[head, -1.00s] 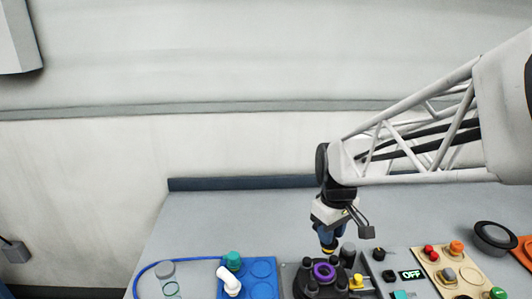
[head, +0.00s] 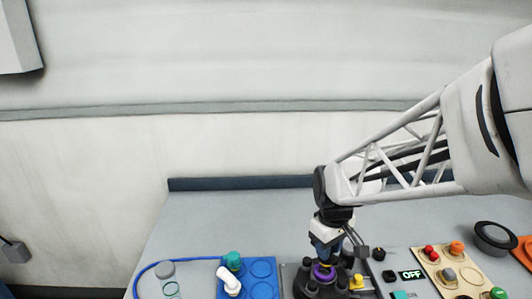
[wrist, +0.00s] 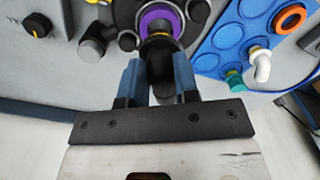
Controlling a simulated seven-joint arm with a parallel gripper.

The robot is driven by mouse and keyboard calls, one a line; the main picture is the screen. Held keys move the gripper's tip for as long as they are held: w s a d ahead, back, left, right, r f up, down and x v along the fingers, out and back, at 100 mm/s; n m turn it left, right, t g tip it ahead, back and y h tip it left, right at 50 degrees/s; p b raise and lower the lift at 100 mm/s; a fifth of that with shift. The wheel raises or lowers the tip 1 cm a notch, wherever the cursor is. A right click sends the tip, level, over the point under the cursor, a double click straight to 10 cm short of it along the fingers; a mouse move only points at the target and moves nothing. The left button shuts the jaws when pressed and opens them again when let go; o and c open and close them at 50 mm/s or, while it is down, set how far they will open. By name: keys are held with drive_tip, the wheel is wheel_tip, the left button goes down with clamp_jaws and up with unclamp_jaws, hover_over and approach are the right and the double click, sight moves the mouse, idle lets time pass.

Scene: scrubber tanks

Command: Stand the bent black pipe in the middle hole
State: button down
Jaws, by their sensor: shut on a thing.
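My gripper (head: 325,258) is just above the black tank unit (head: 300,285). In the wrist view its blue fingers (wrist: 158,78) are shut on the bent black pipe (wrist: 160,64), which is dark and partly hidden between them. A yellow-orange band shows at the pipe's far end. That end is at the purple ring (wrist: 157,20) around the middle hole, and overlaps its near edge in the wrist view. The ring also shows below the fingers in the head view (head: 323,274). I cannot tell whether the pipe's end is inside the hole.
Black posts stand close around the purple ring. A grey elbow fitting (wrist: 95,46) and a yellow valve (head: 357,281) are close by. A blue tray (head: 263,288) holds a white elbow (head: 229,281) and a teal fitting (head: 232,260). A button panel (head: 447,270) stands right.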

drive_tip(key=shift+f, duration=0.4)
drive_tip(key=shift+f, duration=1.5)
idle(2.9)
unclamp_jaws()
idle(0.7)
drive_tip(key=shift+r, duration=0.1)
idle(0.4)
drive_tip(key=shift+r, duration=3.4)
